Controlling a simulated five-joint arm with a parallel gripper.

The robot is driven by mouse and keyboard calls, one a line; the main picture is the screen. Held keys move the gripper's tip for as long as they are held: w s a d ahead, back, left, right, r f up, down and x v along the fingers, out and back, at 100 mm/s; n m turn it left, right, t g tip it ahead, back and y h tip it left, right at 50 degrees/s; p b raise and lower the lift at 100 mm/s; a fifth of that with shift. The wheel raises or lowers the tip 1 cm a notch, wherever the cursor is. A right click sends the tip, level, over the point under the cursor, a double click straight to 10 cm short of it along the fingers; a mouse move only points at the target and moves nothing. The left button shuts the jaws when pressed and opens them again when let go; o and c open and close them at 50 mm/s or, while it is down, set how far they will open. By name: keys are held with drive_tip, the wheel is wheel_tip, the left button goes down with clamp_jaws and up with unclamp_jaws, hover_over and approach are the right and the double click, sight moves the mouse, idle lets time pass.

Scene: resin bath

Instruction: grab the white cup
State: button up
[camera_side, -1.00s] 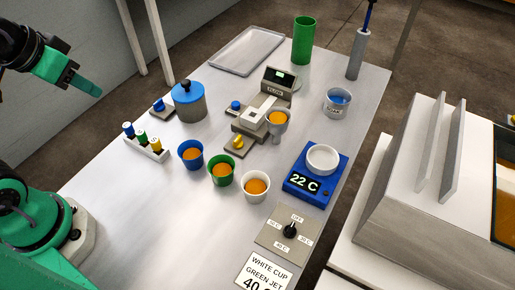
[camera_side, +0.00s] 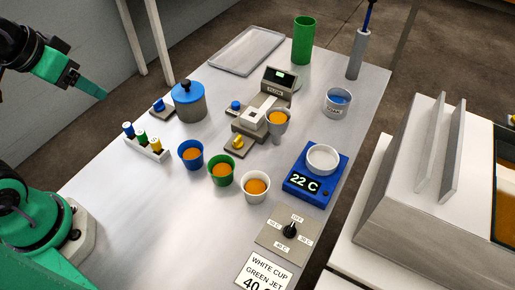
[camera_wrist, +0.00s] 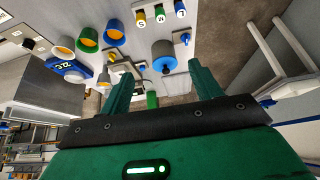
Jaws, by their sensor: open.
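The white cup (camera_side: 256,188) stands upright on the grey table, with orange liquid inside, at the front end of a row of cups. It also shows in the wrist view (camera_wrist: 64,52), at upper left. My gripper (camera_side: 99,91) is at the upper left in the side view, raised above the table and well apart from the white cup. In the wrist view its two green fingers (camera_wrist: 161,82) are spread apart with nothing held between them.
A green cup (camera_side: 221,171) and a blue cup (camera_side: 190,154) stand beside the white cup. A dial panel (camera_side: 289,232) lies in front. A vial rack (camera_side: 148,149) stands left. The table's near-left part is clear.

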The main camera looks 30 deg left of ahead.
drive_tip(key=shift+o, duration=1)
drive_tip(key=shift+w, duration=0.1)
drive_tip(key=w+d+f+n+g+h, duration=0.1)
drive_tip(key=w+d+f+n+g, duration=0.2)
drive_tip(key=w+d, duration=0.9)
drive_tip(key=shift+s+d+f+n+g+y, duration=0.2)
drive_tip(key=shift+d+f+g, duration=0.25)
drive_tip(key=shift+d+f, duration=2.35)
drive_tip(key=shift+s+d+f+n+g+y, duration=0.15)
drive_tip(key=shift+s+d+f+n+g, duration=0.25)
drive_tip(key=shift+d+f, duration=2.35)
drive_tip(key=shift+s+d+f+n+g+y, duration=0.35)
drive_tip(key=shift+d+f, duration=1.3)
drive_tip(key=shift+d, duration=2.25)
